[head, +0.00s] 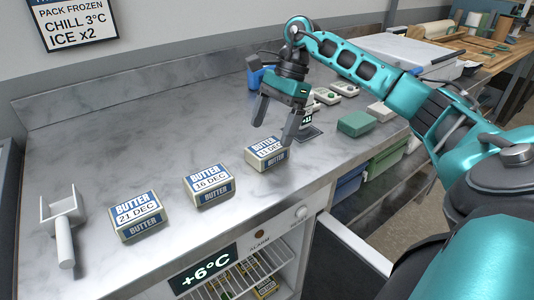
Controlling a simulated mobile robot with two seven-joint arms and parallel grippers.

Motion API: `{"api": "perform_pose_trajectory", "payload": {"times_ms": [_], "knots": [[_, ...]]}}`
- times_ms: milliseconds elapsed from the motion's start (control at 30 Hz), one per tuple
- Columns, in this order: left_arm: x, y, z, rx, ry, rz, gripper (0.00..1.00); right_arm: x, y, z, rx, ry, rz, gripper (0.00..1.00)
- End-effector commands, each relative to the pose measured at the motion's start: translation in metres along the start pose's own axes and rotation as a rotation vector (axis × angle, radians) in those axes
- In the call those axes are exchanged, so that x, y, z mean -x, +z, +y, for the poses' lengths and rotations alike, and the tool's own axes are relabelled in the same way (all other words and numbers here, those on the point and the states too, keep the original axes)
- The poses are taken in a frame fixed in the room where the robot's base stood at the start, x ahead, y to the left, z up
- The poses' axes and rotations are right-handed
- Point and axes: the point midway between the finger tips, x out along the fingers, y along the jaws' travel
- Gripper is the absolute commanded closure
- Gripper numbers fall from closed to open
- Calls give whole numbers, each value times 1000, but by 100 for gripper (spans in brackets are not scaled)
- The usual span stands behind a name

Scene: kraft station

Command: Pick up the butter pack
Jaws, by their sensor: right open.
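Several butter packs stand on the marble counter (105,165): the left pack (137,215) reads 21 DEC, the middle pack (208,185) reads 16 DEC, and the right pack (266,154) has a date partly hard to read. My right gripper (274,132) is open and empty, fingers pointing down, above and just behind the right pack. One finger overlaps that pack's upper right edge in the picture; I cannot tell whether it touches. My left gripper is not in view.
A white scoop (64,220) lies at the left. An open fridge (250,275) showing +6°C is below the counter's front edge. Green (356,123) and white blocks and a blue object (254,72) stand near my right arm. A wall sign (72,22) reads CHILL 3°C.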

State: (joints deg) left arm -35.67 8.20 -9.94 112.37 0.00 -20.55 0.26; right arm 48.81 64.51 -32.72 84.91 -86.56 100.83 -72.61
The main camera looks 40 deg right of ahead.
Motion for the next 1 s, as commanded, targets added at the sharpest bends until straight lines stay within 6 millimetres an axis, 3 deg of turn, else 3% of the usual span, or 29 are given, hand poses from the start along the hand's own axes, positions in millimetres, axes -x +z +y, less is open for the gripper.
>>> {"api": "perform_pose_trajectory", "payload": {"times_ms": [433,1000], "knots": [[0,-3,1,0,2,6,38,-52,-3,3,1,1,-1,6],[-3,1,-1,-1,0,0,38,-58,-4,3,0,-1,-1,6]]}}
